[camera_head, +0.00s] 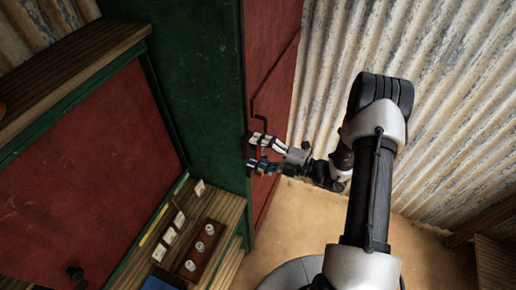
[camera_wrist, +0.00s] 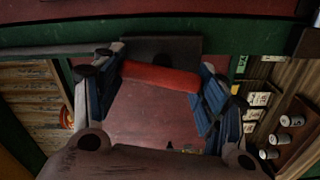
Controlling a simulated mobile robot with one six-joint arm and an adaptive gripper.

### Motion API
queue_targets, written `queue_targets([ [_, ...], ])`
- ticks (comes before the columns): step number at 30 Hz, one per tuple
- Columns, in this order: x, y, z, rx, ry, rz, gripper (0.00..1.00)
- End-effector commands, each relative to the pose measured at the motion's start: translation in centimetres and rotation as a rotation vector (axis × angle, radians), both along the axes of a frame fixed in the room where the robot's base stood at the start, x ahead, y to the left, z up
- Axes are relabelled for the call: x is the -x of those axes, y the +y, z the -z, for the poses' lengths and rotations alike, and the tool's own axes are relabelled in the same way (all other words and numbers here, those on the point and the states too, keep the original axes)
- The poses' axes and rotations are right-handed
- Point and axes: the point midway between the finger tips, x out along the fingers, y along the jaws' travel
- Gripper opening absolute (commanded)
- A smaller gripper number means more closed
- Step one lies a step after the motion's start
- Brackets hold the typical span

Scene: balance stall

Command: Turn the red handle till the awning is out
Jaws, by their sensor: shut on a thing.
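The red handle (camera_wrist: 160,77) lies between the two blue-padded fingers of my gripper (camera_wrist: 158,84) in the wrist view, and the fingers are shut on it. In the head view my gripper (camera_head: 260,153) is at the dark bent crank rod (camera_head: 262,122), beside the green post (camera_head: 205,80) and in front of the red panel (camera_head: 272,70). The fingers hide much of the handle there. I cannot make out the awning in either view.
A wooden counter (camera_head: 228,212) at lower left holds a brown block with several pale weights (camera_head: 209,230) and small cards (camera_head: 179,219). A wooden shelf (camera_head: 70,75) is at upper left. A corrugated wall (camera_head: 430,60) stands behind my arm. Sandy floor (camera_head: 310,215) lies below.

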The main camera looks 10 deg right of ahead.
Motion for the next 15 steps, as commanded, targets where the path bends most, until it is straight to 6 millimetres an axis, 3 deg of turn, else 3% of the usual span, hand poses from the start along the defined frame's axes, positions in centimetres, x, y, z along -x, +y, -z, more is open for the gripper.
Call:
queue_targets([
  [15, -0.07, -0.05, -0.24, -0.156, 0.215, 0.0, 0.42],
])
